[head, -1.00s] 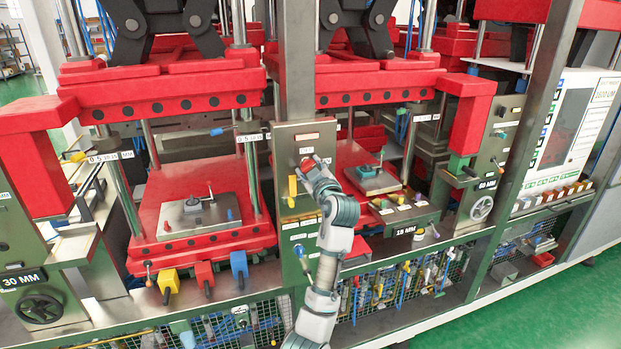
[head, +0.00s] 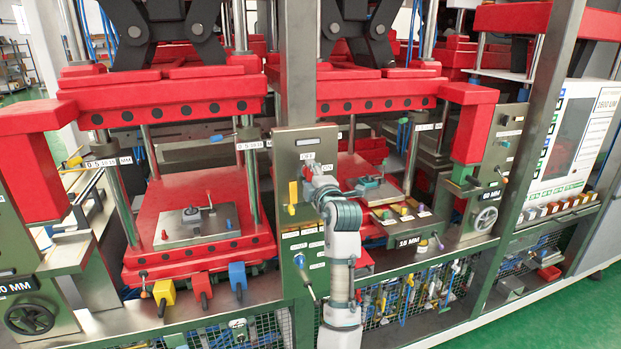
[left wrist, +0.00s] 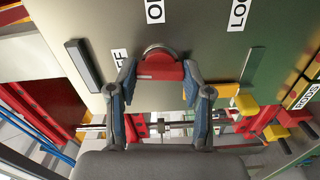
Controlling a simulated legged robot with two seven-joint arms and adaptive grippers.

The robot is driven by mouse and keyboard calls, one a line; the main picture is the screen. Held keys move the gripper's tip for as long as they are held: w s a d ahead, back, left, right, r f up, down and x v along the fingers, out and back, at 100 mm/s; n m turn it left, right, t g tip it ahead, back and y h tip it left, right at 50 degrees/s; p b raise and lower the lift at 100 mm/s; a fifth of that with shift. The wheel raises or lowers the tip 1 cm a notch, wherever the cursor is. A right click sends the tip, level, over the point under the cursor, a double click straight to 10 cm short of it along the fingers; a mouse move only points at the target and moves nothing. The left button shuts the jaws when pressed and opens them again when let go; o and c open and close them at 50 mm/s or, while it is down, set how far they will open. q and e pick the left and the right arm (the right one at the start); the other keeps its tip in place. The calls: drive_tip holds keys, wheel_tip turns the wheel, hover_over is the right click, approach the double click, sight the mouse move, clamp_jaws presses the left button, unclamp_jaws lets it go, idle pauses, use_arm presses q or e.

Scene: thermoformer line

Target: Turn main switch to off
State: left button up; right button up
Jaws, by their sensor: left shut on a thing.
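The main switch shows as a red knob (left wrist: 160,68) with a silver collar on a grey-green panel in the left wrist view. My left gripper (left wrist: 157,80) is shut on this knob, with one finger at each side of it. In the head view, my left gripper (head: 312,180) is at the upper part of the panel (head: 283,150), and only a bit of red shows past it. White labels (left wrist: 155,11) surround the knob, and one at its left ends in "FF", partly hidden by a finger. I cannot tell which label the knob points to. My right gripper is not in view.
A yellow handle (head: 293,195) sits on the panel close to the left of my gripper. Red press platens (head: 165,205) stand on both sides. Yellow, red and blue hanging handles (head: 201,285) are at the lower left. A steel post (head: 296,75) rises behind the panel.

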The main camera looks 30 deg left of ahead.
use_arm(q)
drive_tip(key=shift+w+d+f+n, duration=0.1)
drive_tip(key=shift+f+n, duration=0.15)
drive_tip(key=shift+n, duration=0.45)
drive_tip(key=shift+r, duration=0.1)
drive_tip(key=o, duration=1)
drive_tip(key=shift+c, duration=0.2)
drive_tip(key=shift+o, duration=1)
drive_tip(key=shift+w, duration=0.35)
drive_tip(key=v, duration=1.2)
